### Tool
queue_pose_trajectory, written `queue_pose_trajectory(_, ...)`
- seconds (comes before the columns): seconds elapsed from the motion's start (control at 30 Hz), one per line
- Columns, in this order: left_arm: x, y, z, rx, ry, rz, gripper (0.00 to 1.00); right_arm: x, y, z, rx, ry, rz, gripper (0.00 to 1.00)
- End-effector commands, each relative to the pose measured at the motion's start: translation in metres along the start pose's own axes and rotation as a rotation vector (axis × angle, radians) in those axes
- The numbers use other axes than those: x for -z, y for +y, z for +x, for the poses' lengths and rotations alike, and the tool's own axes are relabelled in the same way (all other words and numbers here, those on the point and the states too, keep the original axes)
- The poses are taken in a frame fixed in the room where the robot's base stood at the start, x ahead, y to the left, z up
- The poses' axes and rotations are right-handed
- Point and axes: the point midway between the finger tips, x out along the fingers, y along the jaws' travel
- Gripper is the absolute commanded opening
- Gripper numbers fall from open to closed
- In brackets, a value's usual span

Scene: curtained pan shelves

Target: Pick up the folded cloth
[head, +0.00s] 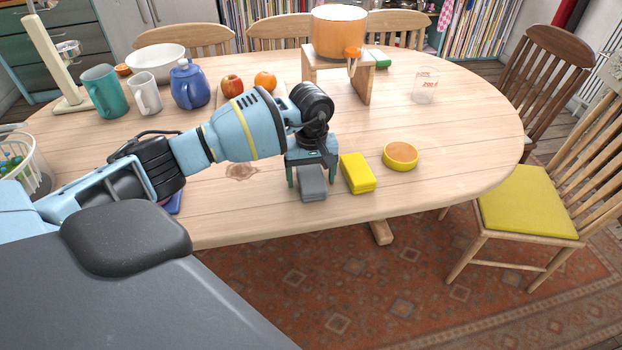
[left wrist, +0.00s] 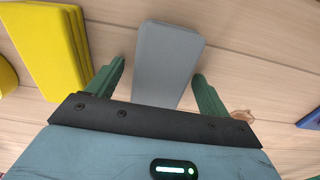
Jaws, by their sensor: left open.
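My left gripper (head: 312,179) is open over the table, its two green fingers pointing down. A grey, smooth, round-edged block (head: 313,187) lies between and just beyond the fingers; in the left wrist view the grey block (left wrist: 167,60) sits between the fingertips with a gap on each side. A yellow folded cloth (head: 358,173), with layered edges, lies just right of the gripper in the head view. In the left wrist view the yellow cloth (left wrist: 48,45) is outside the left finger. My right gripper is not in view.
A round orange-topped yellow item (head: 400,156) lies right of the cloth. An orange pot (head: 338,32) stands on a wooden stand (head: 362,84) behind. The table's front right is clear.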

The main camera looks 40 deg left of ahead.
Motion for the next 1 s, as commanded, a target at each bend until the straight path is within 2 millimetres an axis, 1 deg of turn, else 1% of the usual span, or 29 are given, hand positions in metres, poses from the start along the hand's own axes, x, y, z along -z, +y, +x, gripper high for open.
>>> queue_pose_trajectory(0.1,0.0,0.0,0.0,0.0,0.0,0.0,0.79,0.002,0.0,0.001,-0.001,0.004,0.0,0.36)
queue_pose_trajectory(0.4,0.0,0.0,0.0,0.0,0.0,0.0,0.39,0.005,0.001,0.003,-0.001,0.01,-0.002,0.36)
queue_pose_trajectory(0.47,0.0,0.0,-0.001,0.0,0.0,0.0,0.32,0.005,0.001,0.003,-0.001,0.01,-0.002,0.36)
queue_pose_trajectory(0.77,0.0,0.0,-0.003,-0.001,0.001,0.0,0.32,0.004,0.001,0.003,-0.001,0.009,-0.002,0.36)
queue_pose_trajectory(0.87,0.001,0.0,-0.007,-0.002,0.002,0.0,0.32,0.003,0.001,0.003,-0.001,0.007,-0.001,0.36)
queue_pose_trajectory(1.0,0.001,0.0,-0.022,-0.002,0.003,-0.001,0.32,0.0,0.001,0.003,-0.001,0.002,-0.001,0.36)
